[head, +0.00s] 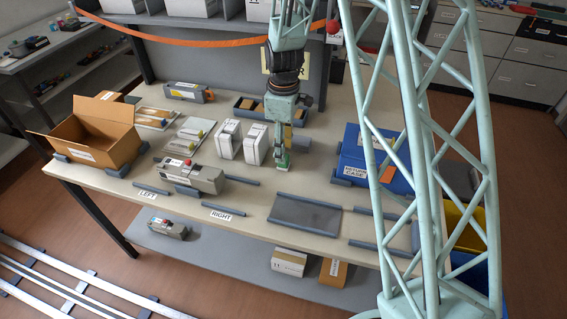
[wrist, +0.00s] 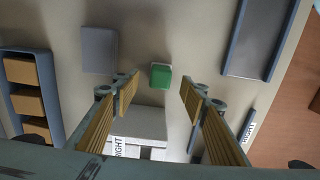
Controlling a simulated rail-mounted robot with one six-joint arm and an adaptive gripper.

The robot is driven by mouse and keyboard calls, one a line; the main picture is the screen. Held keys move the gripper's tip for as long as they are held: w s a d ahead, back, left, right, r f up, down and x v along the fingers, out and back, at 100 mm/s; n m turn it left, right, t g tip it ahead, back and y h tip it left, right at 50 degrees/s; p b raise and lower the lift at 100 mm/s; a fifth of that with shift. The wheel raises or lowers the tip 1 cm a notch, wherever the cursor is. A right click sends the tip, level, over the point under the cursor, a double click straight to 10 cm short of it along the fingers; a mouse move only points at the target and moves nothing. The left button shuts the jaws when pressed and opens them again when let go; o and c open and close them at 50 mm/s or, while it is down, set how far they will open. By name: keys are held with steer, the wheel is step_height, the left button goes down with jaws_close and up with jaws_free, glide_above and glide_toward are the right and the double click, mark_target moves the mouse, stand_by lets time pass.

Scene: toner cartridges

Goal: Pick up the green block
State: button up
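The green block (wrist: 161,77) is small and lies on the table, seen from above in the wrist view. In the head view a bit of green (head: 284,161) shows under my gripper (head: 282,152), and the rest is hidden by the fingers. In the wrist view my gripper (wrist: 158,87) is open, with ribbed tan finger pads well apart. The block appears between the fingertips and a little beyond them, apart from both. I cannot tell exactly how high the tips are above it.
White boxes (head: 229,138) stand left of my gripper; one labelled RIGHT (wrist: 138,128) is close below the fingers. A grey block (wrist: 100,50) and a tray with tan blocks (wrist: 8,88) lie left. A blue case (head: 352,155) and grey mat (head: 304,214) are nearby.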

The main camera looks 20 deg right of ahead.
steer(key=shift+f, duration=0.4)
steer(key=shift+f, duration=0.1)
steer(key=shift+f+b, duration=0.55)
steer(key=shift+f, duration=1.95)
steer(key=shift+c, duration=0.3)
steer(key=c, duration=0.9)
steer(key=shift+r, duration=0.15)
steer(key=shift+r+p, duration=0.4)
steer(key=shift+r, duration=1.35)
steer(key=s, duration=0.5)
steer(key=s+r, duration=0.1)
steer(key=s, duration=0.4)
steer(key=s+d, duration=0.1)
steer(key=s, duration=0.5)
steer(key=shift+r+p, duration=0.15)
steer(key=shift+p, duration=0.2)
